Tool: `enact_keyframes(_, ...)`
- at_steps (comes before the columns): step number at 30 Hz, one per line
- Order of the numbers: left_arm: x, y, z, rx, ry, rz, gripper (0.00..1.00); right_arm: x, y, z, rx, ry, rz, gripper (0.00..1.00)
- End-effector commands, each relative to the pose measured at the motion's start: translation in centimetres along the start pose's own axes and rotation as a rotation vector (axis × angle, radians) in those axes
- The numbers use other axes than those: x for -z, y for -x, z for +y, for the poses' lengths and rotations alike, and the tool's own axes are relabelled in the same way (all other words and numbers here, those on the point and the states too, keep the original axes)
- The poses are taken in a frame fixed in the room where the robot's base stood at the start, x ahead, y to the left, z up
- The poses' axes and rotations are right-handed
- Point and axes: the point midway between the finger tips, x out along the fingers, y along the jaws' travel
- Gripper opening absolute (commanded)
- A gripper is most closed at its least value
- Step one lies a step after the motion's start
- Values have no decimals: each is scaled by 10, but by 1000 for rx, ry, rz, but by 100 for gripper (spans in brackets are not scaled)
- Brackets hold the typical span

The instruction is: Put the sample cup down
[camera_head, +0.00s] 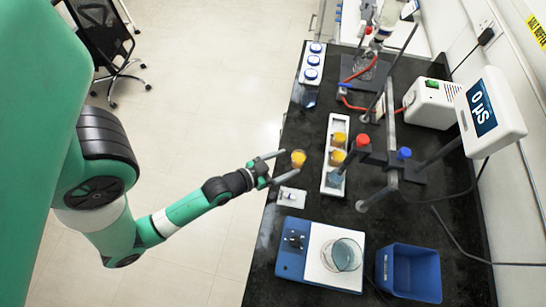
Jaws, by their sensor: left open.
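The sample cup (298,158) is small, with orange-yellow contents, and stands near the left edge of the black bench. My left gripper (291,163) comes in from the left and is open. Its two fingers reach to either side of the cup; whether they touch it cannot be told. A white rack (326,187) stands just right of the cup. It holds two similar orange-yellow cups (340,137) and a bluish clear one at its near end. My right gripper is not in view.
A small white pad (291,196) lies just below the cup. A blue stirrer plate (292,262) with a glass beaker (342,254) and a blue bin (408,273) stand nearer. Metal stands with red and blue caps and a meter (491,113) crowd the right.

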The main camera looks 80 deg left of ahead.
Motion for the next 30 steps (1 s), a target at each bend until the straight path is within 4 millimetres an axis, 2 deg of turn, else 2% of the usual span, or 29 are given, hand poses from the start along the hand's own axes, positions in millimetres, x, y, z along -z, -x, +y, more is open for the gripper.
enact_keyframes(3, 0, 30, 0, 1, 2, -4, 85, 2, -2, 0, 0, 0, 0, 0)
enact_keyframes(9, 0, 58, 0, 1, 1, 1, 85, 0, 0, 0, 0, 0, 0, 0)
enact_keyframes(30, 0, 61, 0, 0, 0, 2, 85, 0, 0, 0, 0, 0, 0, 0)
